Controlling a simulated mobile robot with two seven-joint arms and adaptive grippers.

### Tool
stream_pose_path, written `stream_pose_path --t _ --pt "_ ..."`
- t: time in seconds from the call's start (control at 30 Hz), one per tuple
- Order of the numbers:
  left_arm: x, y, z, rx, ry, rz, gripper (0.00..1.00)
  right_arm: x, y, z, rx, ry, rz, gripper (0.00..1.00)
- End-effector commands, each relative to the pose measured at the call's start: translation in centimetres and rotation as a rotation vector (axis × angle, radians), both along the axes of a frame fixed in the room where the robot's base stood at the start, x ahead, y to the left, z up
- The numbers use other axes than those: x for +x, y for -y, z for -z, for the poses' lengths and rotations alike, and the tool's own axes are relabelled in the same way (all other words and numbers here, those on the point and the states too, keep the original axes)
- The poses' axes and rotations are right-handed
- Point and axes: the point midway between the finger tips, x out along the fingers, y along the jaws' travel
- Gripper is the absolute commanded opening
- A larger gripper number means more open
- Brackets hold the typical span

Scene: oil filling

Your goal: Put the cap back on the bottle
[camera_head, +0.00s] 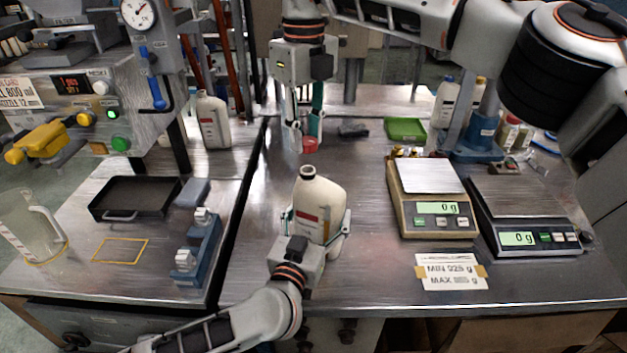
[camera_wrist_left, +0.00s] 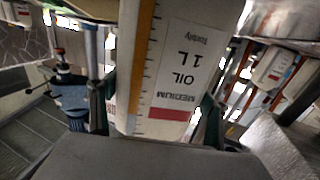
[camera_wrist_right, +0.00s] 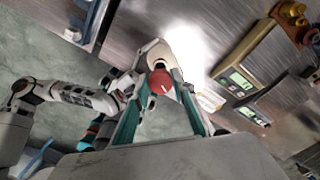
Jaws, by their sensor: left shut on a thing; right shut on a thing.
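The white oil bottle (camera_head: 318,196) stands upright in the middle of the steel table, its neck open. Its label reading OIL 1 L MEDIUM fills the middle of the left wrist view (camera_wrist_left: 178,70). My left gripper (camera_head: 317,219) is shut on the bottle's body from the front, one finger on each side. My right gripper (camera_head: 306,137) points down behind the bottle, shut on the red cap (camera_head: 310,146). The cap shows between the green fingers in the right wrist view (camera_wrist_right: 160,82), apart from the bottle.
Two scales, a beige one (camera_head: 432,198) and a dark one (camera_head: 523,215), stand right of the bottle. A green tray (camera_head: 405,129) lies at the back. At left are a black tray (camera_head: 135,197), a blue rack (camera_head: 200,248) and a clear jug (camera_head: 32,230).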

Motion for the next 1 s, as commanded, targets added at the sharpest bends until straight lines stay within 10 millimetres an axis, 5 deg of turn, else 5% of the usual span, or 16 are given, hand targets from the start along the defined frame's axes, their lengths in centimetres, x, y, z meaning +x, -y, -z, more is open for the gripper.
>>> stream_pose_path --t 0.27,1.0 --pt "0.0 0.0 0.0 0.000 0.000 0.000 0.37 0.0 0.0 3.1 0.000 0.000 0.000 0.19" --pt "0.0 0.0 0.0 0.000 0.000 -0.001 0.37 0.0 0.0 4.2 -0.001 -0.002 -0.001 0.19"
